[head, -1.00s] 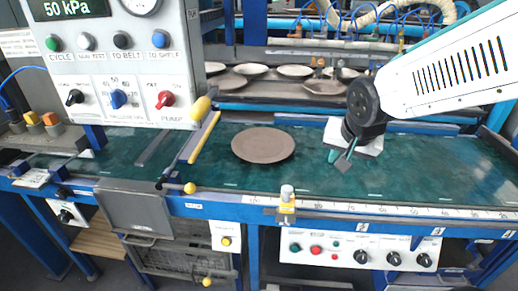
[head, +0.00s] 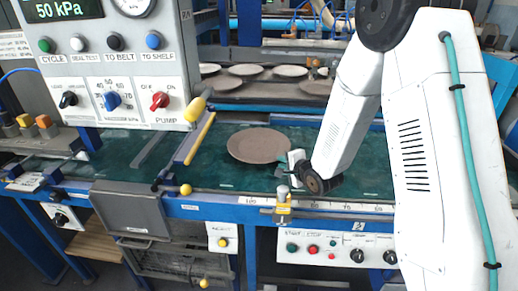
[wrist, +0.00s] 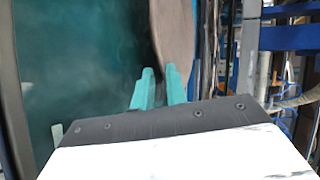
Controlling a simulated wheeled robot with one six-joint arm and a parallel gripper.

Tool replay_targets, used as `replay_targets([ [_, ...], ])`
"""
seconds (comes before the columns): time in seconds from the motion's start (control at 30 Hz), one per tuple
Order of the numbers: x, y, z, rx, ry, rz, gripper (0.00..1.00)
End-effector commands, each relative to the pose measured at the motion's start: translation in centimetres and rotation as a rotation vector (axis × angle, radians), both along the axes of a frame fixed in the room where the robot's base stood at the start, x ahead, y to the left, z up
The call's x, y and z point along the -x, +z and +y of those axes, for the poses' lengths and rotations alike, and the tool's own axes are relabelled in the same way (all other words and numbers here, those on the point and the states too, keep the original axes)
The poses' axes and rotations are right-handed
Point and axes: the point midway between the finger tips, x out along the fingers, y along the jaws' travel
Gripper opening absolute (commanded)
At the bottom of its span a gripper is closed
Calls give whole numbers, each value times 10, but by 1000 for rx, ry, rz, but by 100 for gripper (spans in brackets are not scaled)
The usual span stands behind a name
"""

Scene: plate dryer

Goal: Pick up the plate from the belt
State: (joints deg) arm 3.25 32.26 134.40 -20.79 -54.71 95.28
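The plate (head: 258,145), round and grey-brown, lies on the dark green belt (head: 350,183), left of the belt's middle. My gripper (head: 283,170) is low over the belt at the plate's right front rim. In the wrist view the teal fingertips (wrist: 159,72) stand a little apart, with a narrow gap between them. The near end of the plate (wrist: 174,30) meets the fingertips there, the right finger overlapping it in the picture. I cannot tell whether either finger touches the rim. The belt (wrist: 80,80) fills the left of the wrist view.
Several plates sit on a rack (head: 290,88) behind.

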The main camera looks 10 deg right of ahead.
Motion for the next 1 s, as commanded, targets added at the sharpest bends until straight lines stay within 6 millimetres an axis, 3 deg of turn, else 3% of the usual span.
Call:
replay_targets([
  [0.43,-51,-21,16,2,1,1,14],
  [0.7,-54,-22,17,4,0,1,14],
  [0.77,-54,-22,17,4,0,1,0],
  [1.0,-54,-22,16,4,0,2,0],
])
